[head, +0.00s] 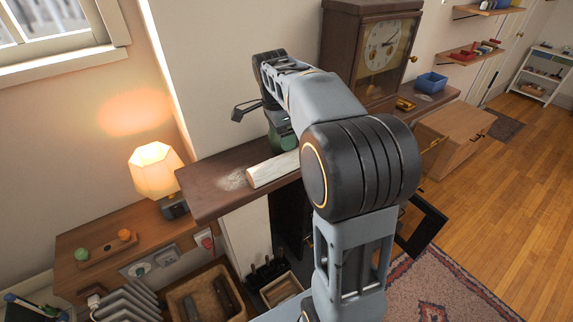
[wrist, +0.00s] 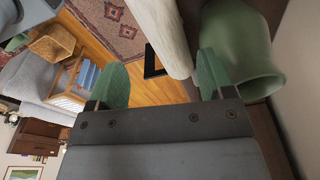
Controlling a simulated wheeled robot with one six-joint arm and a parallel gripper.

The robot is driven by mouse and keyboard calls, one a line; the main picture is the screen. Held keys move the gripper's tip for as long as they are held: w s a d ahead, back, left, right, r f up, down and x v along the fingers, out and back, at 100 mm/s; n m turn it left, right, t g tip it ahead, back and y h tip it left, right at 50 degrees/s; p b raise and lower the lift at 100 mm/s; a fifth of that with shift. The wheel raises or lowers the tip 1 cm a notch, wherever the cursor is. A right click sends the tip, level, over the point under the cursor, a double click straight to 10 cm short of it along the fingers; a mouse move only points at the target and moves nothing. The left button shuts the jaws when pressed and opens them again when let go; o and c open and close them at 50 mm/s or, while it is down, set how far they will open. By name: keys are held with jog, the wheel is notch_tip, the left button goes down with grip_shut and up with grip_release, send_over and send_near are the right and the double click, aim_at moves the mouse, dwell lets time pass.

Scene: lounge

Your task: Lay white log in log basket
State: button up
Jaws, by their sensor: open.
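The white log (head: 272,170) lies on the dark wooden mantel shelf (head: 215,190), its right end hidden behind my arm. In the wrist view the pale log (wrist: 160,30) runs down from the top edge, its lower end in the gap between my fingers and closer to the right finger. My gripper (wrist: 161,64) is open with green fingertips, holding nothing; I cannot tell whether it touches the log. In the head view the gripper is mostly hidden by the arm. A wooden log basket (head: 193,278) with dark logs inside stands low, below the shelf.
A green vase (wrist: 235,45) stands close beside the right finger; it also shows in the head view (head: 283,139). A clock (head: 384,48) stands farther along the shelf. A lit lamp (head: 155,170) stands on the lower cabinet at left. A smaller box (head: 281,290) sits beside the basket.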

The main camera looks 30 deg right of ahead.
aim_at(286, 156)
jog(key=f+b, duration=0.2)
jog(key=f, duration=0.1)
jog(key=f+b, duration=0.2)
jog(key=f, duration=0.1)
jog(key=d+f+b, duration=0.1)
jog(key=f+b, duration=0.2)
jog(key=shift+d+f, duration=0.1)
jog(key=shift+f, duration=0.25)
jog(key=shift+r, duration=0.1)
jog(key=c, duration=1)
jog(key=shift+r, duration=0.1)
jog(key=shift+c, duration=0.2)
